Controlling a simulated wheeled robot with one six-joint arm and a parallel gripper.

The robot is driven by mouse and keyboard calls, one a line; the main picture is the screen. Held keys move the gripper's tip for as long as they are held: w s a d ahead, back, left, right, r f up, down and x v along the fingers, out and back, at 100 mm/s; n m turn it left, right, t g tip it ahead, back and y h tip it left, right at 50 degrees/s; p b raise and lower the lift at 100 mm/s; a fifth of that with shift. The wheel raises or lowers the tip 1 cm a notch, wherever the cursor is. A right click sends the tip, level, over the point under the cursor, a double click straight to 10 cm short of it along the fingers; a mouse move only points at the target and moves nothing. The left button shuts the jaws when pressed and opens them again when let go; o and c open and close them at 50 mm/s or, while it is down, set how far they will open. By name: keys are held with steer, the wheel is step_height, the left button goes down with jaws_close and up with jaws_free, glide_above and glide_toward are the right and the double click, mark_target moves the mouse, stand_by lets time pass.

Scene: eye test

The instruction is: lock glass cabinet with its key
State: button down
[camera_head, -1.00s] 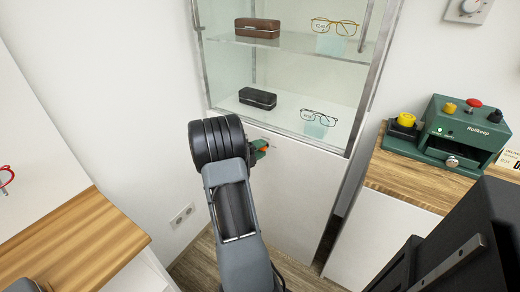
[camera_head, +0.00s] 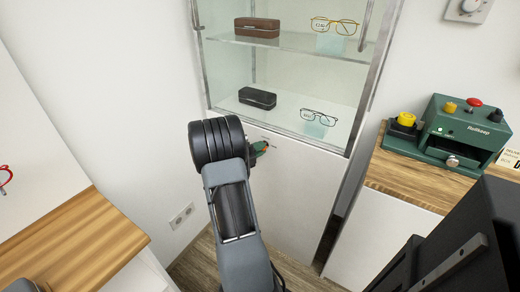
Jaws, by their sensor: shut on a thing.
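The glass cabinet (camera_head: 285,82) stands ahead with glass upper doors and a white lower front (camera_head: 292,195). My arm reaches to the top of this white front, just under the glass. My gripper (camera_head: 260,147) is mostly hidden behind my dark wrist. It is shut on a small green and orange piece (camera_head: 263,149), which looks like the key, at the white front. A small dark mark shows beside it. Whether the key sits in a lock is too small and hidden to tell.
Spectacles (camera_head: 319,117) and cases (camera_head: 257,98) stand on the cabinet shelves. A green machine (camera_head: 450,135) with knobs stands on the wooden counter (camera_head: 410,185) at right. Another wooden top (camera_head: 80,245) lies at left. A wall socket (camera_head: 181,215) is low on the wall.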

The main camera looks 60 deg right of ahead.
steer(key=n, duration=0.1)
steer(key=n+h+b, duration=0.1)
steer(key=n, duration=0.2)
steer(key=shift+f, duration=0.25)
steer(key=n+h, duration=0.1)
steer(key=n, duration=0.2)
steer(key=n+t+h+b, duration=0.1)
steer(key=n, duration=0.2)
steer(key=shift+s+h, duration=0.1)
steer(key=shift+h, duration=0.2)
steer(key=n+t, duration=0.1)
steer(key=n, duration=0.2)
steer(key=n+t+h+b, duration=0.1)
steer(key=n+t, duration=0.1)
steer(key=n, duration=0.1)
steer(key=shift+n+t+h, duration=0.4)
steer(key=shift+n+t, duration=0.8)
steer(key=shift+n, duration=1.4)
steer(key=c, duration=1.2)
jaws_free()
steer(key=shift+o, duration=0.2)
steer(key=shift+a, duration=0.1)
steer(key=v, duration=1.3)
steer(key=shift+a+f, duration=0.15)
steer(key=shift+a, duration=0.2)
steer(key=shift+s, duration=0.1)
